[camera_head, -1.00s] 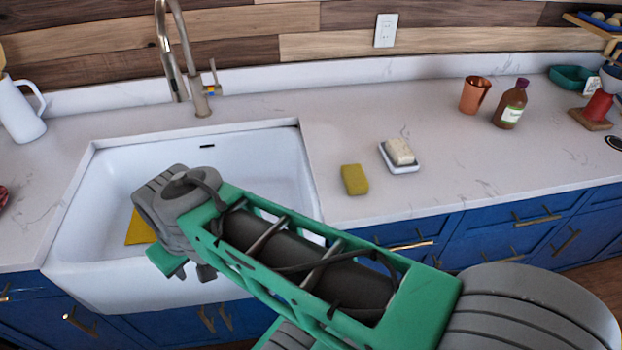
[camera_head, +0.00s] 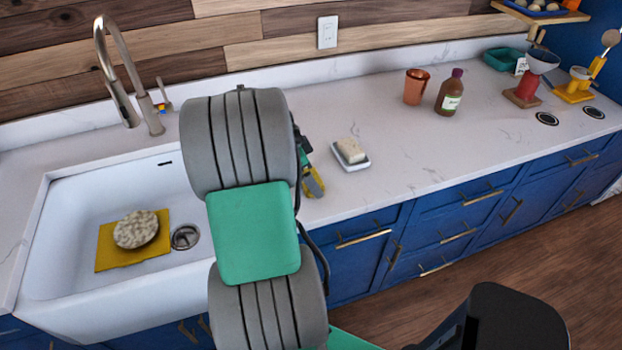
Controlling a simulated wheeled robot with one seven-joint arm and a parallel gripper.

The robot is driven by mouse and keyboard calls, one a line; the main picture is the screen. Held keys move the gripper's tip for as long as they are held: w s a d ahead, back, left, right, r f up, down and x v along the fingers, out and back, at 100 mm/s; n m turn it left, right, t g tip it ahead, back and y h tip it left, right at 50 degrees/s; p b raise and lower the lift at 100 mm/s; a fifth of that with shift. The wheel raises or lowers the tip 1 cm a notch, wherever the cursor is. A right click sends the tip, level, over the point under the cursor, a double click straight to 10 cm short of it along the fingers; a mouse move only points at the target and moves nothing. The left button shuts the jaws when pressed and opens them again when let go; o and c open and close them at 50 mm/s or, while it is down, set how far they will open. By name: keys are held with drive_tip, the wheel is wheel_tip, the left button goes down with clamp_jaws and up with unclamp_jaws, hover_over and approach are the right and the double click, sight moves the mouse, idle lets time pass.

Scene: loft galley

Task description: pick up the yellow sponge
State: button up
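The yellow sponge (camera_head: 314,185) lies on the white counter between the sink and the soap dish, partly hidden by my arm and gripper. My gripper (camera_head: 308,172) shows only as a small green and dark part beside my grey wrist, over or against the sponge. The fingers are mostly hidden, so I cannot tell whether they are open or closed, or whether they touch the sponge.
A soap dish (camera_head: 350,160) with a pale bar stands just right of the sponge. A copper cup (camera_head: 416,87) and brown bottle (camera_head: 449,93) stand farther right. Left is the sink (camera_head: 75,205), holding a yellow cloth (camera_head: 108,255) under a mottled round thing (camera_head: 136,229).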

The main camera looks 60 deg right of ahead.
drive_tip(key=shift+x, duration=1)
drive_tip(key=shift+c, duration=0.6)
drive_tip(key=c, duration=1.2)
